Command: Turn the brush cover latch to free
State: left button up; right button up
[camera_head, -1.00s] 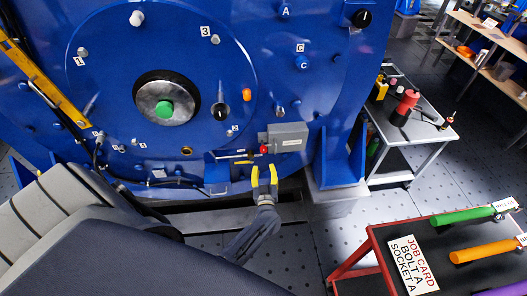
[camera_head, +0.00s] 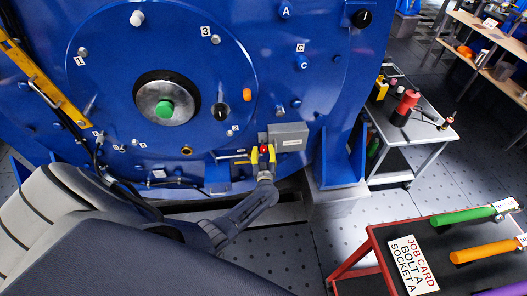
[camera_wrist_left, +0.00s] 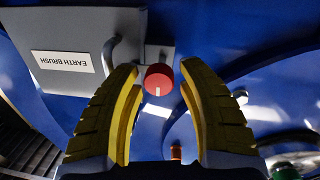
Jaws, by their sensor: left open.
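The brush cover latch is a red knob (camera_head: 264,150) with a pale line on its face, at the left side of a grey box (camera_head: 288,136) low on the blue motor. In the left wrist view the red knob (camera_wrist_left: 158,79) sits between the yellow fingertips, and the grey box (camera_wrist_left: 82,62) bears an "EARTH BRUSH" label. My left gripper (camera_head: 263,154) is open with its fingers either side of the knob. In the left wrist view gaps show between the knob and both fingers (camera_wrist_left: 160,80). My right gripper is not in view.
The blue motor face (camera_head: 240,90) carries knobs, bolts and a round hub with a green centre (camera_head: 164,109). A red-framed cart (camera_head: 370,240) with coloured-handled tools stands at lower right. A grey trolley (camera_head: 420,130) stands at right.

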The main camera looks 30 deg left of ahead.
pick_arm(q)
jog(key=shift+c, duration=0.3)
grip_shut()
jog(key=n, duration=0.4)
jog(key=shift+n, duration=0.3)
jog(key=n, duration=0.4)
jog(key=shift+f+n+y, duration=0.1)
jog(key=shift+n+y, duration=0.2)
jog(key=shift+n, duration=0.1)
jog(key=n, duration=0.4)
jog(key=shift+a+n+y, duration=0.1)
jog(key=shift+n+y, duration=0.2)
jog(key=shift+n, duration=0.1)
jog(key=shift+n+y, duration=0.3)
jog(key=shift+n, duration=2)
